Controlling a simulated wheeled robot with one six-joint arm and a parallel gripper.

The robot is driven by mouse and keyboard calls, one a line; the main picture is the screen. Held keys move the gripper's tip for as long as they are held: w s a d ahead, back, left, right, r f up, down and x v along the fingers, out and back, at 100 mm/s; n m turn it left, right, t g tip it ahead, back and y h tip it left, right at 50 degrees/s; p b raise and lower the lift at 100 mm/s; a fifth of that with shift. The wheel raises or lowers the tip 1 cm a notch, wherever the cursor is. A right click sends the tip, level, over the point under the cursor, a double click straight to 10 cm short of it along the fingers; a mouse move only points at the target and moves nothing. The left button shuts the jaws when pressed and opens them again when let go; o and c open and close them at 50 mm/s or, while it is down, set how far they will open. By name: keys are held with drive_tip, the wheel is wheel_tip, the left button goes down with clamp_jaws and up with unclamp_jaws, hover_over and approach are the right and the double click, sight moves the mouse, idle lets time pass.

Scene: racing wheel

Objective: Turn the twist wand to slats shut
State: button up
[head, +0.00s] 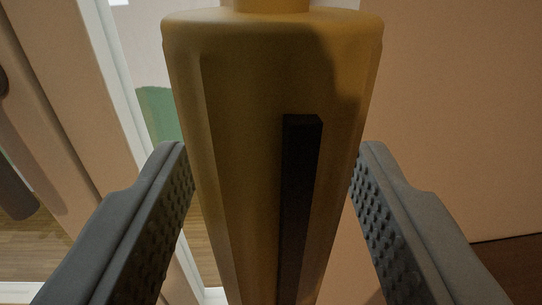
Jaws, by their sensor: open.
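The twist wand (240,130) is a thick, yellow-brown faceted handle that fills the middle of the head view. It stands close to upright, with a narrower neck at the top edge of the picture. A dark raised strip (299,205) runs down its near face. My gripper (272,195) is open, with one grey ridged finger on each side of the wand. The left fingertip is very near the wand's left edge, and the right fingertip is near its right edge. I cannot tell whether either touches. The slats are not in view, and the wand's lower end is cut off.
A white frame (122,75) with a see-through pane stands behind on the left, with a green shape (160,112) beyond it. A dark rounded handle-like part (14,190) is at the far left. A plain tan wall (455,110) fills the right.

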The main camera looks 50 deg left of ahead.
drive_tip(key=c, duration=0.9)
drive_tip(key=shift+m+t+h, duration=0.3)
drive_tip(key=shift+t, duration=0.1)
drive_tip(key=shift+c, duration=0.2)
drive_tip(key=shift+m+t+h, duration=0.5)
drive_tip(key=shift+h, duration=0.1)
drive_tip(key=o, duration=0.9)
drive_tip(key=shift+o, duration=0.2)
